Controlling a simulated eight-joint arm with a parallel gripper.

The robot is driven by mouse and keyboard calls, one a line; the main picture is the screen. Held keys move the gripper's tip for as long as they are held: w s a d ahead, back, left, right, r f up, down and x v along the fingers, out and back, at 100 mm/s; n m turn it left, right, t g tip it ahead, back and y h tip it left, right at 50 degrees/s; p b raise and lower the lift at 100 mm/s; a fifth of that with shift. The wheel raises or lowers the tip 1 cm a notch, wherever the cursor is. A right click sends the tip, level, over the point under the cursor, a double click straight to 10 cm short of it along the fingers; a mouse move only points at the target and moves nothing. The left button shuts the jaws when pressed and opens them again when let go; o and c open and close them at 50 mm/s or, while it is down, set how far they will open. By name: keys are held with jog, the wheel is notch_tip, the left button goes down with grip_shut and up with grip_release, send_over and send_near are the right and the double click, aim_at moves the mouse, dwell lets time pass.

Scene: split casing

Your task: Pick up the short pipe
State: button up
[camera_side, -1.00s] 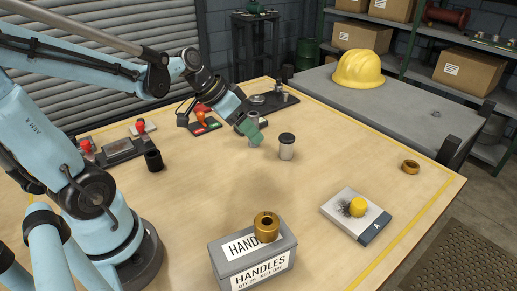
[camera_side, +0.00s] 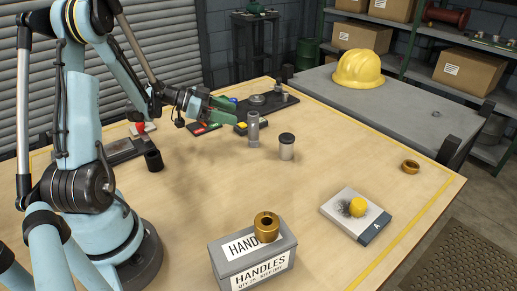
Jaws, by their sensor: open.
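A grey metal upright cylinder (camera_side: 253,129), which looks like the short pipe, stands on the bench left of a pale jar with a dark lid (camera_side: 287,146). My gripper (camera_side: 234,110) has green fingers and is open. It is tilted roughly level, pointing right, with its tips just left of and near the top of the cylinder. A small gap seems to show between them. The far finger and the space between the fingers are hard to make out. A short black tube (camera_side: 154,160) stands nearer my base, apart from the gripper.
A grey HANDLES box (camera_side: 252,263) with a brass collar (camera_side: 267,226) on top stands in front. A pad with a yellow knob (camera_side: 358,207) and a brass ring (camera_side: 411,167) lie right. The bench middle (camera_side: 215,205) is clear.

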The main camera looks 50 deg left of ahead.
aim_at(258, 121)
jog(key=x, duration=1)
jog(key=shift+d+f, duration=0.1)
grip_shut()
